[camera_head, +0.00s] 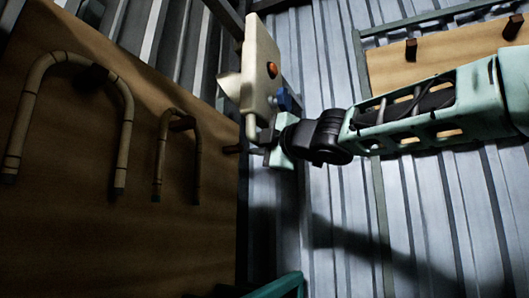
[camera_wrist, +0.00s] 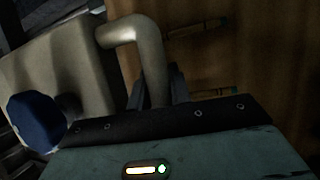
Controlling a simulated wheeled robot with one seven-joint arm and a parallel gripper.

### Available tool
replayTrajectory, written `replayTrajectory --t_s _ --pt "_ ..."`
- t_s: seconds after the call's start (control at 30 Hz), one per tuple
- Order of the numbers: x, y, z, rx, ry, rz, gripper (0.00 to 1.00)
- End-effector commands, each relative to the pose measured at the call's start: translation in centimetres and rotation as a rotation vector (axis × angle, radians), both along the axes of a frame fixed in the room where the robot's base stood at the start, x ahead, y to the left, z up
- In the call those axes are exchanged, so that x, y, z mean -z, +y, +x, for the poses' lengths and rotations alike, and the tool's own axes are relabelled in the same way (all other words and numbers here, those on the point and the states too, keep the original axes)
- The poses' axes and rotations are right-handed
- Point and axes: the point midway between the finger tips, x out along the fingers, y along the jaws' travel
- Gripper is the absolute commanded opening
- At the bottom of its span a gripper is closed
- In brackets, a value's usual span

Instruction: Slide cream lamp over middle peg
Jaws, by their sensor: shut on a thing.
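The cream lamp (camera_head: 258,75) is a boxy body with an orange knob and a blue knob, held up in front of the right edge of the wooden panel. My gripper (camera_head: 268,148) is below it. In the wrist view my gripper (camera_wrist: 158,92) is shut on the lamp's bent tube handle (camera_wrist: 150,50); the lamp body (camera_wrist: 65,70) is at left with its blue knob (camera_wrist: 36,118) near. A dark peg (camera_head: 233,149) stands out at the panel's right edge, apart from the lamp body. Another peg (camera_head: 182,124) bears a small cane hoop. I cannot tell which is the middle peg.
The wooden panel (camera_head: 60,220) also bears a large cane hoop (camera_head: 125,120) on a peg at left. A second panel (camera_head: 450,52) with dark pegs is at upper right. Corrugated metal wall (camera_head: 340,240) lies behind, and a teal bar (camera_head: 280,287) is at the bottom.

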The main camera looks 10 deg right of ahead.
Motion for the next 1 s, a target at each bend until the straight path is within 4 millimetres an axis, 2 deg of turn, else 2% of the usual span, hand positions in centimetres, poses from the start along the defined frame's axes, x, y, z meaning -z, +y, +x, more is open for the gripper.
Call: replayTrajectory --t_s 0.47,0.5,0.57,1.0 --pt "0.16 0.26 -0.29 0.002 0.003 -0.001 0.00" --pt "0.16 0.25 -0.28 0.002 0.003 -0.001 0.25" --pt "0.15 0.25 -0.28 0.002 0.003 -0.001 0.41" --pt "0.16 0.27 -0.29 0.001 0.001 0.000 0.41"
